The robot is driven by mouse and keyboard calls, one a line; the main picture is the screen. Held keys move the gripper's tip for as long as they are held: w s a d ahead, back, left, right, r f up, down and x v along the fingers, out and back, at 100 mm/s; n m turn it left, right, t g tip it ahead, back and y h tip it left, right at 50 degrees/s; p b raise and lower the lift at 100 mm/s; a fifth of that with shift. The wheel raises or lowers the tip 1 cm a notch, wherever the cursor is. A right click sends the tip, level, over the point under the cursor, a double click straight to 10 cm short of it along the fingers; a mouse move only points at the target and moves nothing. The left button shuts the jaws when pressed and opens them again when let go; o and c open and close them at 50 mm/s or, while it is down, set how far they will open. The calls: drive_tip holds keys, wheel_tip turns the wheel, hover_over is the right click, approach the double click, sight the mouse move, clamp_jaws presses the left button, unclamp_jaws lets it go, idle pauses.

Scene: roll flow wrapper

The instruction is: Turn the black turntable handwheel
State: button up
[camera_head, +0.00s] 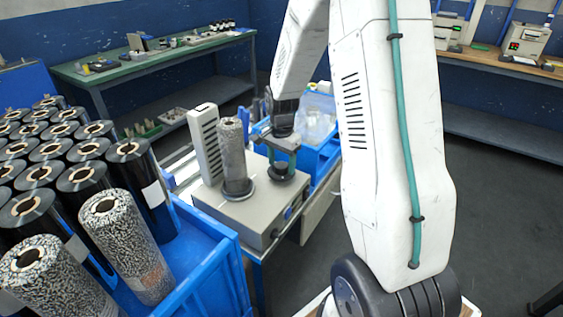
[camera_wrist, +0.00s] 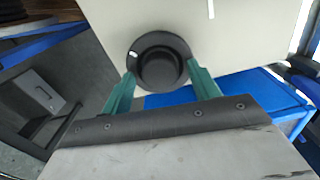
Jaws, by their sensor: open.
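The black turntable handwheel (camera_wrist: 160,47) is a round disc with a raised hub and a small white mark on its rim, set on the pale top of the wrapper machine (camera_wrist: 105,25). My gripper (camera_wrist: 160,70) is open, its two green fingers one on each side of the handwheel's hub. I cannot tell whether they touch it. In the head view my gripper (camera_head: 283,168) points down over the handwheel (camera_head: 283,176), which it partly hides. A speckled roll (camera_head: 236,155) stands upright on the machine to the left of the handwheel.
A blue crate (camera_head: 222,250) and several dark and speckled rolls (camera_head: 125,245) fill the left foreground. A tall grey vented column (camera_head: 205,143) rises from the machine behind the roll. A blue bin (camera_head: 325,155) with clear bags stands behind my gripper. Open floor lies at right.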

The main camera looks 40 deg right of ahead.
sight(280, 164)
wheel_tip(280, 164, up, 8)
drive_tip(key=shift+f, duration=0.15)
idle(0.3)
drive_tip(key=shift+s, duration=0.15)
drive_tip(key=shift+w+a+f, duration=0.15)
drive_tip(key=shift+w, duration=0.15)
drive_tip(key=f, duration=0.7)
drive_tip(key=shift+s+f, duration=0.2)
drive_tip(key=shift+f, duration=0.1)
drive_tip(key=c, duration=1)
